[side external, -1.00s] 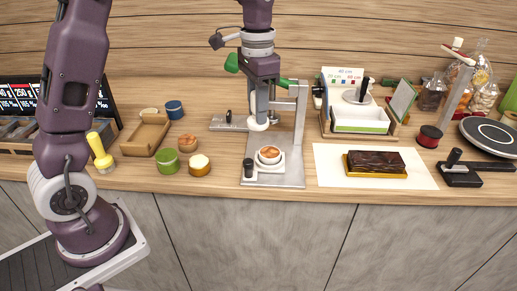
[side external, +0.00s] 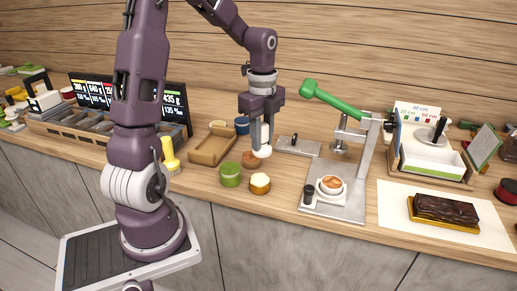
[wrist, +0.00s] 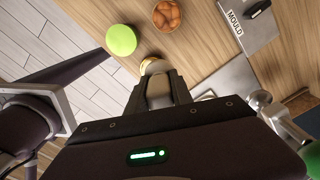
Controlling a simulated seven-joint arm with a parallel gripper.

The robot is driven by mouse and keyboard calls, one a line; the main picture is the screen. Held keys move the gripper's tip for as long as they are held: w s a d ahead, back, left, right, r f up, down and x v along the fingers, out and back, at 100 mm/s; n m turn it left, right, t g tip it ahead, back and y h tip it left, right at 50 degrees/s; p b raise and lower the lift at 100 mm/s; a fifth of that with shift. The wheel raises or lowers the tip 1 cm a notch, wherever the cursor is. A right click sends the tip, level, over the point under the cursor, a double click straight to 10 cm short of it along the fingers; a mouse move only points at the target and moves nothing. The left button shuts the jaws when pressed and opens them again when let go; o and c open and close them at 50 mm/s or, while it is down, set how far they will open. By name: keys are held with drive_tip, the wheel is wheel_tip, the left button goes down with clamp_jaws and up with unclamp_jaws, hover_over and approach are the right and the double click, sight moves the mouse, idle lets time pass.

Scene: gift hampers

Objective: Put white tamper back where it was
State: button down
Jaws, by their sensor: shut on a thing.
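The white tamper (side external: 262,152) hangs upright in my gripper (side external: 263,138), its round white foot pointing down. My gripper is shut on its upper part. In the side view it shows above the counter, close to the brown bowl (side external: 250,160) and left of the press (side external: 345,185); I cannot tell how high it is. In the wrist view the tamper (wrist: 158,88) is between the fingers and partly hidden. The press has a green lever (side external: 335,102) slanting up to the left and a cup (side external: 331,185) on its plate.
A green pot (side external: 230,175) and a cream-topped yellow pot (side external: 260,184) stand near the front edge. A wooden tray (side external: 211,147) is to the left. A metal plate marked MOULD (wrist: 250,22) lies right of the brown bowl. A white mat (side external: 400,205) lies right of the press.

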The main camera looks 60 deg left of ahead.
drive_tip(key=w+a+n, duration=0.3)
drive_tip(key=a+n, duration=0.5)
drive_tip(key=n, duration=0.4)
drive_tip(key=w+a+n, duration=0.4)
drive_tip(key=a+n, duration=0.4)
drive_tip(key=n, duration=0.3)
drive_tip(key=shift+n, duration=0.4)
wheel_tip(320, 180, down, 10)
drive_tip(key=shift+f, duration=0.1)
drive_tip(key=c, duration=1.1)
unclamp_jaws()
drive_tip(key=shift+f, duration=0.1)
